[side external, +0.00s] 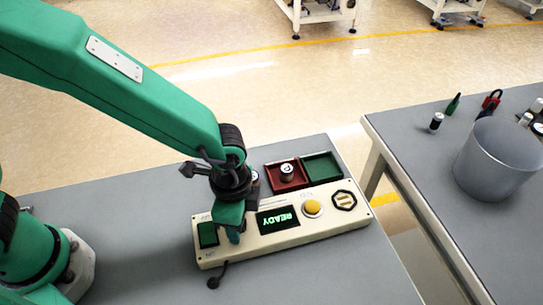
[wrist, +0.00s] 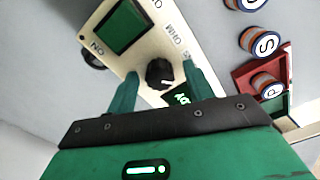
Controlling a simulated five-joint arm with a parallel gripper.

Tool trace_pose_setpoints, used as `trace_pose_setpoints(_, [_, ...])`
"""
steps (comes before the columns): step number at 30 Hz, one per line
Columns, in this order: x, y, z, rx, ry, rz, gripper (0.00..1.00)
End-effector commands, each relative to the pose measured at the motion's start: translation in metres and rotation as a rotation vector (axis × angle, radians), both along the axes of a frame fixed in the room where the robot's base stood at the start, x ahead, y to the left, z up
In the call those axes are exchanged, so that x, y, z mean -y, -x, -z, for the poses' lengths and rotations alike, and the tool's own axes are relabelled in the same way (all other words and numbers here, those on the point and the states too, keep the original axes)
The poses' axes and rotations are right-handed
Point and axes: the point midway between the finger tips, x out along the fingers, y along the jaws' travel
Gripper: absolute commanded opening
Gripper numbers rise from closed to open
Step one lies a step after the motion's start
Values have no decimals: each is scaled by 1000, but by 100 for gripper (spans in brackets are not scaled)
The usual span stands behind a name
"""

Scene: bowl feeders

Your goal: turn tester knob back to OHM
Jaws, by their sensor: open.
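The tester (side external: 285,236) is a long cream panel on the grey bench. It has a green rocker (side external: 207,234), a screen reading READY (side external: 279,219), a yellow button (side external: 312,207) and a dark hexagonal socket (side external: 344,200). The black knob (wrist: 160,73) shows in the wrist view, with OHM printed near it; its exact pointer setting is unclear. My gripper (wrist: 160,69) is open, with one green finger on each side of the knob; contact is not clear. In the side view my gripper (side external: 232,236) is low over the panel and hides the knob.
Behind the panel are a red tray (side external: 272,186) holding a cylinder (side external: 287,170) and a green tray (side external: 322,168). More lettered cylinders (wrist: 262,43) stand beside them in the wrist view. A second bench on the right carries a grey bin (side external: 497,160).

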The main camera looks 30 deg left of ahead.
Motion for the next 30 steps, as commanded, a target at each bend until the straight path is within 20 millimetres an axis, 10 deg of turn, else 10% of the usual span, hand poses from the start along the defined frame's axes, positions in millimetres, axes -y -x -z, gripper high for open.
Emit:
trace_pose_setpoints(4, [0, 0, 0, 0, 0, 0, 48])
trace_pose_setpoints(11, [0, 0, 0, 0, 0, 0, 7])
trace_pose_setpoints(30, [0, 0, -1, 0, 0, -176, 7])
